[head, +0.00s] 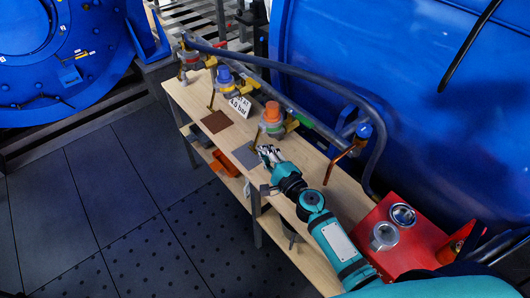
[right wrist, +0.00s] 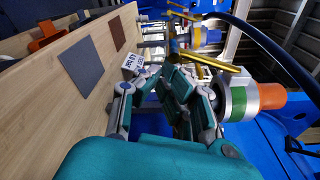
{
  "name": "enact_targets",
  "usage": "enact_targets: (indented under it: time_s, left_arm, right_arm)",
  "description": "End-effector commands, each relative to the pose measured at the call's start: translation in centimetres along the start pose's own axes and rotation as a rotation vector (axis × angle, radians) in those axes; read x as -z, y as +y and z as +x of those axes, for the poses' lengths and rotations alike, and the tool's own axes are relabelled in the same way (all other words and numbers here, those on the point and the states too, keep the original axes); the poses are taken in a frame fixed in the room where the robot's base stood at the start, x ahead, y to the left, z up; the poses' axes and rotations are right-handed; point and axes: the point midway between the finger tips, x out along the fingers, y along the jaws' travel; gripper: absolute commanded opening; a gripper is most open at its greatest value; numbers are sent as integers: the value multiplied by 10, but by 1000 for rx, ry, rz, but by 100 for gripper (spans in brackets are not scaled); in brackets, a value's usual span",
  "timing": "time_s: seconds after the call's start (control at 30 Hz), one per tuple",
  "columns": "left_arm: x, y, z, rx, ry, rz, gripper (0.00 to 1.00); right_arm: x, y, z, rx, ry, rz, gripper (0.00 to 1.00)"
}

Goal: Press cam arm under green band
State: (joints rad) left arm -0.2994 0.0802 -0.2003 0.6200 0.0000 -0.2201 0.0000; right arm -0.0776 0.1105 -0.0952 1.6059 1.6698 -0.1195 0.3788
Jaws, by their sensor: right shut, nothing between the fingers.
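A coupling with an orange cap (head: 272,112) stands at the back of the bench. A brass cam arm (head: 255,139) hangs at the coupling's front left; a brass bar (right wrist: 212,60) crosses just beyond my fingers in the right wrist view. My right gripper (head: 266,151) is shut and empty, just in front of the coupling, close to the brass arm; I cannot tell whether they touch. My left gripper is out of view.
A blue-capped coupling (head: 224,76) and another coupling (head: 189,57) stand farther left. A white sign (head: 239,105) stands between couplings. A grey hose runs behind. A red block with metal rings (head: 415,248) lies at the right. Grey (head: 245,154) and brown (head: 216,122) mats lie on the bench.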

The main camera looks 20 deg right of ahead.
Motion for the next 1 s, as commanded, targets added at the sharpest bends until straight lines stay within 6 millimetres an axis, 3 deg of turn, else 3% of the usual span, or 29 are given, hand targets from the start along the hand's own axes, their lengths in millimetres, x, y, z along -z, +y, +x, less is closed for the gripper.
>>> enact_targets:
  time_s: [0.63, 1.0]
  left_arm:
    - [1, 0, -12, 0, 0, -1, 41]
    - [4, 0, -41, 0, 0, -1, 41]
  right_arm:
    - [-11, 2, -2, -17, -1, 120, 0]
    - [-34, 1, -5, -56, 0, 389, 0]
